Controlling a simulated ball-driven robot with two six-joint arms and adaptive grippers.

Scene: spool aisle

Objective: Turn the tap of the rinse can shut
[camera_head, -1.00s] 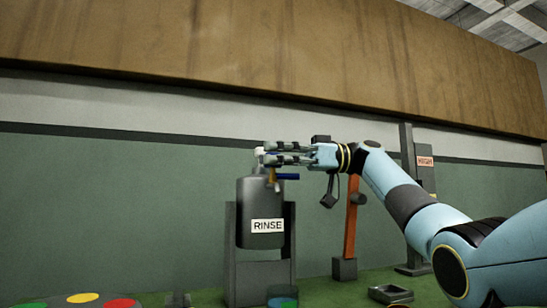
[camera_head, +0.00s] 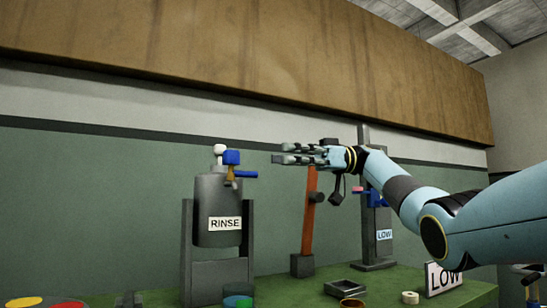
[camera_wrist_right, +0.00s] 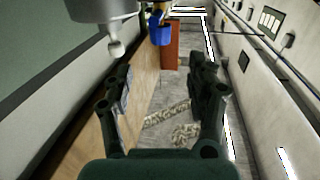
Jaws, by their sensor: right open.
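The rinse can (camera_head: 212,200) is a dark grey can with a white RINSE label, held on a grey stand. Its brass tap (camera_head: 231,175) is near the top, with a blue lever (camera_head: 246,174) sticking out level to the right. A blue block (camera_head: 231,157) and a white cap (camera_head: 219,149) sit above. My right gripper (camera_head: 279,154) is open and empty, to the right of the blue block and apart from it. In the right wrist view, the can's grey body (camera_wrist_right: 95,9), white cap (camera_wrist_right: 116,48) and blue parts (camera_wrist_right: 159,34) show beyond the open fingers. My left gripper is not in view.
An orange post (camera_head: 308,215) stands below my right gripper. Behind my right forearm is a grey stand with a LOW label (camera_head: 384,235). A dark tray (camera_head: 346,288), a small white ring (camera_head: 410,297) and a LOW sign (camera_head: 443,278) are on the green surface. Coloured discs (camera_head: 66,305) lie at left.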

